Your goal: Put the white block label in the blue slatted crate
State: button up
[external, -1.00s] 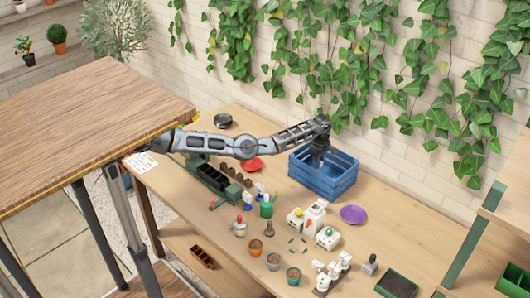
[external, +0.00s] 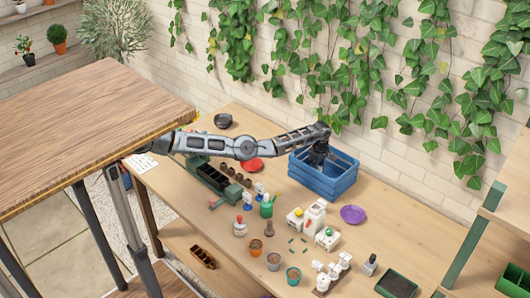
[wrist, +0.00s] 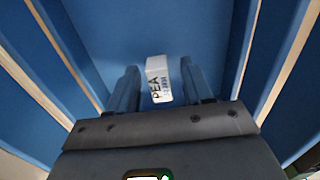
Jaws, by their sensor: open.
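The white block label (wrist: 159,82) has dark "PEA" lettering and shows in the wrist view between my two fingers, over the blue crate floor. A gap shows on at least its left side. I cannot tell whether it rests on the floor or is just above it. The blue slatted crate (external: 318,184) stands on the bench near the wall. My gripper (wrist: 158,72) is open and reaches down inside the crate. In the external view my gripper (external: 318,160) is partly hidden by the crate's near wall, and the label cannot be seen there.
A purple saucer (external: 352,214) lies right of the crate and a red saucer (external: 252,165) left of it. White containers (external: 313,216) and several small pots stand in front. The crate's slatted walls surround my gripper closely.

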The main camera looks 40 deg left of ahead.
notch_tip(320, 180, up, 12)
jog(key=shift+r, duration=0.15)
dwell(0.5)
